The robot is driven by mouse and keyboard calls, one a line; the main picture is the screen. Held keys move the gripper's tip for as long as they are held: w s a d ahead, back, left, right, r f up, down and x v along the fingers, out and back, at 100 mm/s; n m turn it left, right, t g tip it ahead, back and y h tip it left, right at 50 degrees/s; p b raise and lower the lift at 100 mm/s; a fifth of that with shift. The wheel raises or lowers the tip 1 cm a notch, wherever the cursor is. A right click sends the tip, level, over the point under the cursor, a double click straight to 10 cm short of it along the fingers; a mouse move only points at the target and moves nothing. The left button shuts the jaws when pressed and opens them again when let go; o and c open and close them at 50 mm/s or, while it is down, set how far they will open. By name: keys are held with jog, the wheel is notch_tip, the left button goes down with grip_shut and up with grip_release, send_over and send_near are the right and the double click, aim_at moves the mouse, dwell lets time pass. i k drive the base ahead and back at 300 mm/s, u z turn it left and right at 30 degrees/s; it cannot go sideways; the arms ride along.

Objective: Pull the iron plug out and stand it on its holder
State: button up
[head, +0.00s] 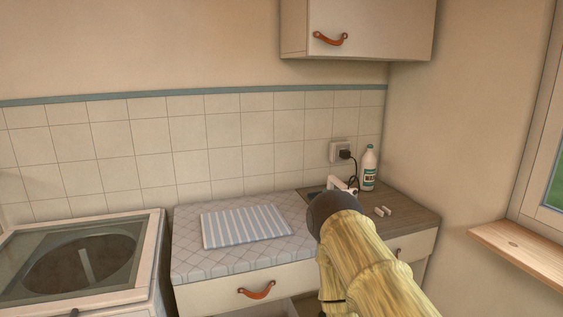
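The black plug (346,154) sits in the wall socket (336,152) above the counter. Its dark cord hangs down behind the end of my arm. A white shape (342,185) shows just past my dark wrist; I cannot tell whether it is part of the iron or of my gripper. A dark flat patch (313,193) lies on the counter left of it; I cannot tell if it is the holder. My gripper is mostly hidden behind my wrist, low in front of the socket. Its fingertips are not clear. The plug is apart from my wrist.
A white bottle (368,168) with a green label stands right of the socket. Small white pieces (382,211) lie on the wooden counter (417,217). A striped folded cloth (246,226) lies on the quilted pad (190,257). A wall cabinet (385,30) hangs above.

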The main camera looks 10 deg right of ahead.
aim_at(343, 154)
jog(key=k, duration=0.65)
jog(key=z, duration=0.65)
jog(key=i, duration=1.2)
jog(key=u, duration=0.65)
